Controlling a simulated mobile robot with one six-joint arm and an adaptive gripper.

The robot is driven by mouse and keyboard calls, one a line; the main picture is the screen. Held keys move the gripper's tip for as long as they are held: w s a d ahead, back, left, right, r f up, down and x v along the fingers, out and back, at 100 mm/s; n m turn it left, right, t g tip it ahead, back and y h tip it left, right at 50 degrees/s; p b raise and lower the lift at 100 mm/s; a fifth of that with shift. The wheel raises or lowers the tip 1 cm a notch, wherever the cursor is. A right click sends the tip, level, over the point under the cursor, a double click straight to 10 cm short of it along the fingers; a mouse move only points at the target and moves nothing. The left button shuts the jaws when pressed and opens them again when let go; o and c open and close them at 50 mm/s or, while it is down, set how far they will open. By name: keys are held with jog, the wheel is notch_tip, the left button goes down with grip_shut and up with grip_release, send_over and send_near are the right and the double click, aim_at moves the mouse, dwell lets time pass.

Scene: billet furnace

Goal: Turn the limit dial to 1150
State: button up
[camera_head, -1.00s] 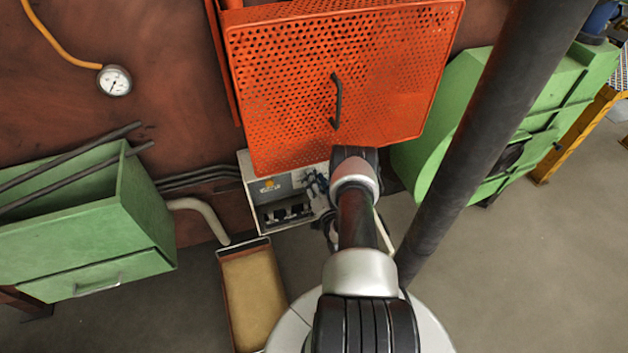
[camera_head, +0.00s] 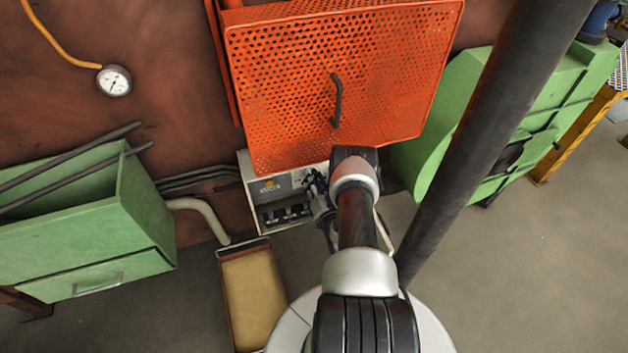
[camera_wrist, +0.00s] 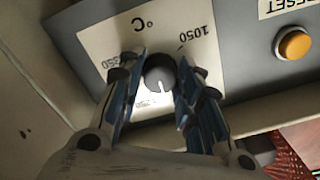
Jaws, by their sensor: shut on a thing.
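The limit dial (camera_wrist: 159,77) is a dark round knob on a white scale plate (camera_wrist: 105,38) in the wrist view. The plate shows upside down, with "°C" and "1050" readable and other numbers partly covered. The dial's white pointer line points down in that view, towards a small, hard-to-read number between the fingers. My gripper (camera_wrist: 162,68) has its blue-grey fingers on both sides of the dial, shut on it. In the head view my gripper (camera_head: 315,184) is at the control box (camera_head: 246,171); the dial cannot be made out there.
An orange button (camera_wrist: 294,44) with a "RESET" label sits beside the scale plate. A perforated orange guard (camera_head: 340,70) with a black handle overhangs the control box. A tan-bottomed tray (camera_head: 252,295) lies below, and a green cabinet (camera_head: 80,240) stands at left.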

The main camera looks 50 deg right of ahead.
jog(key=shift+d+n, duration=0.1)
jog(key=shift+n, duration=4)
jog(key=o, duration=1.1)
jog(key=shift+v, duration=6.05)
